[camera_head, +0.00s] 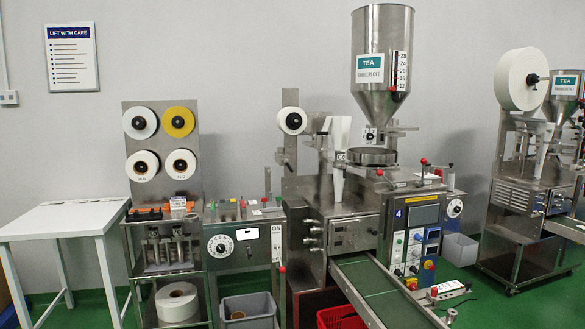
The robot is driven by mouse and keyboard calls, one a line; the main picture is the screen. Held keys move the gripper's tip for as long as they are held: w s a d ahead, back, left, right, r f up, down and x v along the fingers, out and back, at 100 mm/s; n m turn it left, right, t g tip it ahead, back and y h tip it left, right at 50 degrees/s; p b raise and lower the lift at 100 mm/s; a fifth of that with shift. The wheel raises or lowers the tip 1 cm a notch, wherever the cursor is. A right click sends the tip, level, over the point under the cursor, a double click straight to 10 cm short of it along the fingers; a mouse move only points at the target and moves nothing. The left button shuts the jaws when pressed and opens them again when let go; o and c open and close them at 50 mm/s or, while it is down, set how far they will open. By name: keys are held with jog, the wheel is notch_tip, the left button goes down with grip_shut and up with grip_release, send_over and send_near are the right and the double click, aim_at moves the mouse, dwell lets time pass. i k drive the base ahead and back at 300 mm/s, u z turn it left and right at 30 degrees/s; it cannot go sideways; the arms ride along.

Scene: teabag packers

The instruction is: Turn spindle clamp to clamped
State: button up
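No part is clearly marked as the spindle clamp, and I cannot tell which hub it is or how it is set. A white paper roll (292,121) sits on a spindle at the top of the middle machine, with a small dark hub (294,121) at its centre. A larger white roll (516,79) hangs on the right machine, with a dark knob (533,79) at its hub. Several reels with dark hubs hang on the left rack, among them a yellow reel (178,122). My gripper is not in view.
A white table (62,222) stands at the left. A green conveyor (380,290) slopes towards me from the middle machine (350,215). A grey bin (248,308) and a red crate (340,317) stand on the floor.

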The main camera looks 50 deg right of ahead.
aim_at(286, 161)
jog(key=z, duration=0.4)
jog(key=i, duration=1.35)
jog(key=z, duration=0.2)
